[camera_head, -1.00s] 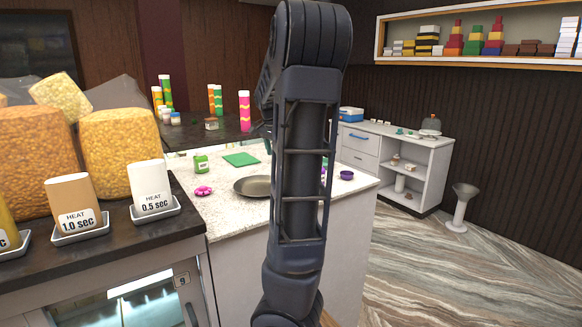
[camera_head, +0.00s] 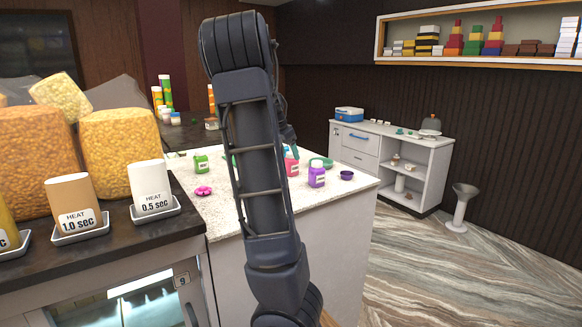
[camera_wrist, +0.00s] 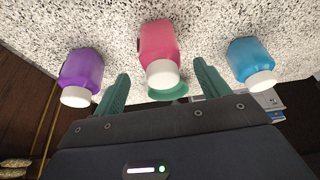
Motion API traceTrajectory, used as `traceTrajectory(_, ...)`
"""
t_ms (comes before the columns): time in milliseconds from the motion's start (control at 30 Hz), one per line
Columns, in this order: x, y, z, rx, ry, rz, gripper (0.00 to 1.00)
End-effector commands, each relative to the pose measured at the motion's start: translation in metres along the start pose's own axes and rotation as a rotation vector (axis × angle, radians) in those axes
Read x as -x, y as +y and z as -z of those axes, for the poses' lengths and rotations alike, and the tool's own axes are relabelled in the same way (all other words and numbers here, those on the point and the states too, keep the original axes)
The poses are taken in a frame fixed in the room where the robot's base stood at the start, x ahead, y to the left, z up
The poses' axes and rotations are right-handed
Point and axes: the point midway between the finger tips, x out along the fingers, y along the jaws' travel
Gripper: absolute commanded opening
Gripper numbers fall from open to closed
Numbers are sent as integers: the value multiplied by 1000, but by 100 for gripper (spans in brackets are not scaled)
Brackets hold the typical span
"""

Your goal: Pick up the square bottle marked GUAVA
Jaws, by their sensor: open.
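No GUAVA label is readable in either view. In the wrist view a pink bottle (camera_wrist: 158,45) with a white cap is between my gripper's (camera_wrist: 161,70) two teal fingers, which are wide apart and not closed on it. A purple bottle (camera_wrist: 82,70) is left of the fingers and a blue bottle (camera_wrist: 248,55) is right of them. In the head view the pink bottle (camera_head: 291,164) stands on the white speckled counter (camera_head: 225,213) beside my arm, with the purple bottle (camera_head: 317,176) to its right. A green bottle (camera_head: 201,164) stands farther left.
A green bowl (camera_head: 321,163) is close behind the pink and purple bottles. A small dark purple bowl (camera_head: 347,175) is near the counter's right edge. A pink flower-shaped item (camera_head: 203,191) lies at left. My arm hides the counter's middle.

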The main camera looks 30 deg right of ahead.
Motion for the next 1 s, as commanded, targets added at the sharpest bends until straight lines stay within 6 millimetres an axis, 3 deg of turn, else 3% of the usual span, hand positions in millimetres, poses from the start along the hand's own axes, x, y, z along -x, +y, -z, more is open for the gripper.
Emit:
traceTrajectory(500, -47, -2, -4, -1, 0, -2, 75)
traceTrajectory(867, -53, -2, -4, 1, -1, 0, 75)
traceTrajectory(1000, -53, -2, -4, 1, -1, 0, 49)
